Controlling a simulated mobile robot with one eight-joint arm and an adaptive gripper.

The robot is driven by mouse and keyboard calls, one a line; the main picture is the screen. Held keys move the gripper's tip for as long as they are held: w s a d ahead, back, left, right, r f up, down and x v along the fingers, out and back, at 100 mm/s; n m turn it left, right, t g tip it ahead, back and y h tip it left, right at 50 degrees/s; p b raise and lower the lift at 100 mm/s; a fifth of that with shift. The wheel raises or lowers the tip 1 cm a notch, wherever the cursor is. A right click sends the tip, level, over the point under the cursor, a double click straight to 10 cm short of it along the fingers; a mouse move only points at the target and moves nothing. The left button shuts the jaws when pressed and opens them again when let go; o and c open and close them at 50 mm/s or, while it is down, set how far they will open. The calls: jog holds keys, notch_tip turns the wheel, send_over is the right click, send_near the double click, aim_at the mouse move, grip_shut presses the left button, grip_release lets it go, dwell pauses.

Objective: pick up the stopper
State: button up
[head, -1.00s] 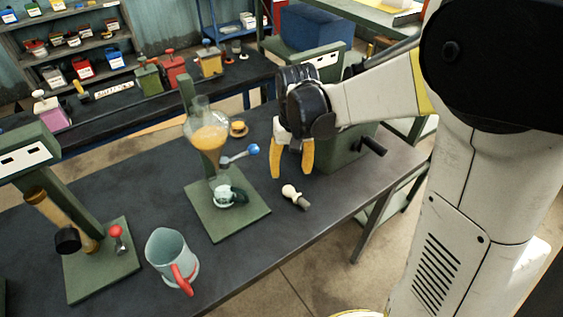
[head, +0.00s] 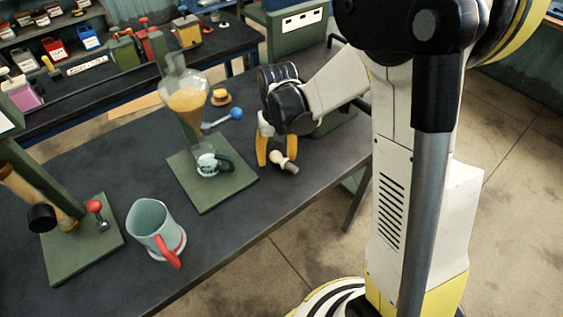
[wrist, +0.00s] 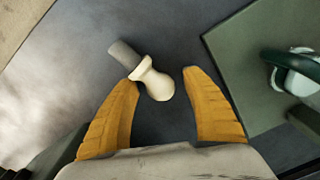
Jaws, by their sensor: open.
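The stopper (head: 282,161) lies on its side on the dark table, with a cream knob and a grey plug end. In the wrist view the stopper (wrist: 153,80) lies just beyond and between the fingertips, its knob towards my gripper and nearer the left finger, its grey end pointing up and left. My gripper (head: 269,160) is open and empty, with yellow fingers pointing down beside the stopper in the head view. In the wrist view the two fingers of my gripper (wrist: 160,75) stand apart. Whether the left fingertip touches the stopper I cannot tell.
A glass funnel with orange liquid (head: 188,103) stands over a green base plate (head: 230,187) with a small cup (head: 207,164), left of my gripper. A teal jug with a red handle (head: 150,224) stands nearer. The table's edge runs close to the stopper.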

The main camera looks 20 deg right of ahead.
jog(key=shift+r, duration=0.1)
jog(key=shift+c, duration=0.5)
grip_shut()
